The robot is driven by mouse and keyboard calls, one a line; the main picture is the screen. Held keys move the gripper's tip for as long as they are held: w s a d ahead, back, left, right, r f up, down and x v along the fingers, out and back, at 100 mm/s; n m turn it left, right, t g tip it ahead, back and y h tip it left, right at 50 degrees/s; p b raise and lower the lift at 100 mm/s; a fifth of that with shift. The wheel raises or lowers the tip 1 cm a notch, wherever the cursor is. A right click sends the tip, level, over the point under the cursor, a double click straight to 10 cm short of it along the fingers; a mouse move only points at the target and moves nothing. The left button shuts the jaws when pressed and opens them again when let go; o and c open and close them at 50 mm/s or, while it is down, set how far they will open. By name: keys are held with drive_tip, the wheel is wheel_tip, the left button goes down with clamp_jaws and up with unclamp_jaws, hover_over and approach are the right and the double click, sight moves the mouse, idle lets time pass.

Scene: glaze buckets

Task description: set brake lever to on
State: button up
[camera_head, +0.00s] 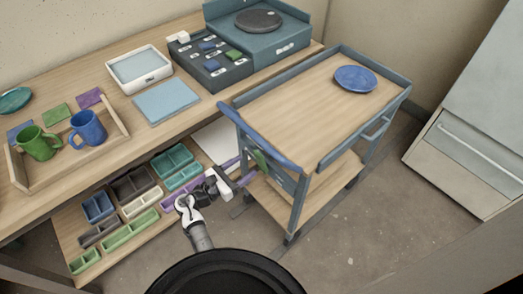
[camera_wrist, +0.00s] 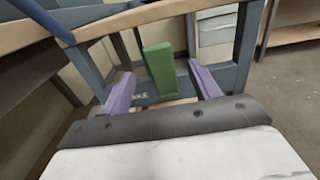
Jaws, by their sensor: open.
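The cart (camera_head: 328,93) has a blue-grey frame and a wooden top. The brake lever is a green paddle at the cart's near-left end (camera_head: 259,159); it stands roughly upright in the wrist view (camera_wrist: 159,66). A dark plate behind it bears white lettering, partly hidden by my left finger. My gripper (camera_head: 244,170) is at that end of the cart, below the blue handle bar. Its two purple fingers are open in the wrist view (camera_wrist: 160,80), with the lever showing between them and a gap on each side. I cannot tell whether anything touches the lever.
The cart's handle bar (camera_head: 260,137) and legs stand close around my gripper. A blue plate (camera_head: 355,79) lies on the cart top. The wooden workbench (camera_head: 110,150) is to the left, with coloured bins on its lower shelf. Open floor (camera_head: 350,215) lies right of the cart.

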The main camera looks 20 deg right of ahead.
sight(257, 158)
drive_tip(key=p+x, duration=0.1)
drive_tip(key=x, duration=0.8)
drive_tip(key=shift+w+d+p, duration=0.2)
drive_tip(key=shift+d+p, duration=0.05)
drive_tip(key=shift+p, duration=0.05)
drive_tip(key=shift+c, duration=0.3)
clamp_jaws()
drive_tip(key=shift+a+f, duration=0.1)
